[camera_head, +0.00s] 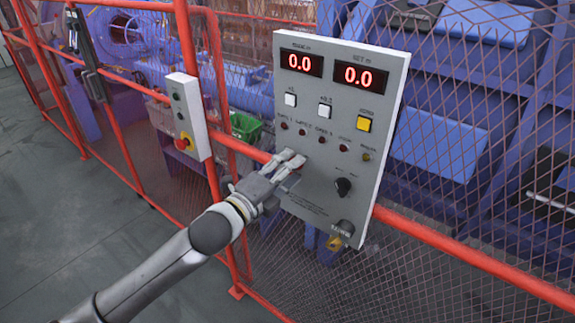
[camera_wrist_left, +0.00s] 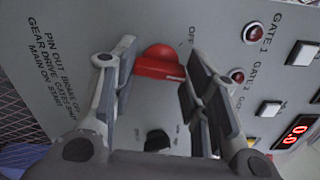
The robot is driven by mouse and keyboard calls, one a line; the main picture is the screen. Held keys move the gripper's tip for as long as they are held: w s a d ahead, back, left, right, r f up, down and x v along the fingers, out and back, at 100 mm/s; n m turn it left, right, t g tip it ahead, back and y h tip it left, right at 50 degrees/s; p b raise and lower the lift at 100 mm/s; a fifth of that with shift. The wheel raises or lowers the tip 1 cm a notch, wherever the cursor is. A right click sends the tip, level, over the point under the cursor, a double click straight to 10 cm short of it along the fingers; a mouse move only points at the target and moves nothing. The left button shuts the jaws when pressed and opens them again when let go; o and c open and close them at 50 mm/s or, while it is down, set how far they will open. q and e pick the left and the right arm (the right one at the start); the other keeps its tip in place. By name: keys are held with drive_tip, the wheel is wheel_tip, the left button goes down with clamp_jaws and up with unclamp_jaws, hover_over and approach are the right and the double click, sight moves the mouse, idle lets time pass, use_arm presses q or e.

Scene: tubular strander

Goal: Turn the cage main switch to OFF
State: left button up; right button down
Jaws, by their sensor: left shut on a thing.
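The grey control panel (camera_head: 331,130) faces me on the fence. The red main switch (camera_wrist_left: 160,62) shows between the fingers of my left gripper in the wrist view, with an OFF label (camera_wrist_left: 192,34) at its upper right. Its handle bar lies roughly across that picture. My left gripper (camera_head: 292,161) is at the panel's left side and is shut on the red switch, one finger on each side. In the head view the gripper hides the switch. My right gripper is not in view.
A black knob (camera_head: 342,187) sits right of the gripper. Red lamps, buttons and two displays (camera_head: 301,62) fill the upper panel. A smaller box with a red emergency button (camera_head: 183,142) hangs at left. Red fence rails (camera_head: 470,255) and mesh stand around the panel.

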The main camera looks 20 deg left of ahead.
use_arm(q)
drive_tip(key=n+p, duration=0.4)
drive_tip(key=n, duration=0.6)
drive_tip(key=shift+n, duration=0.4)
idle(0.4)
drive_tip(key=o, duration=1)
drive_tip(key=shift+o, duration=0.2)
drive_tip(key=v, duration=1.2)
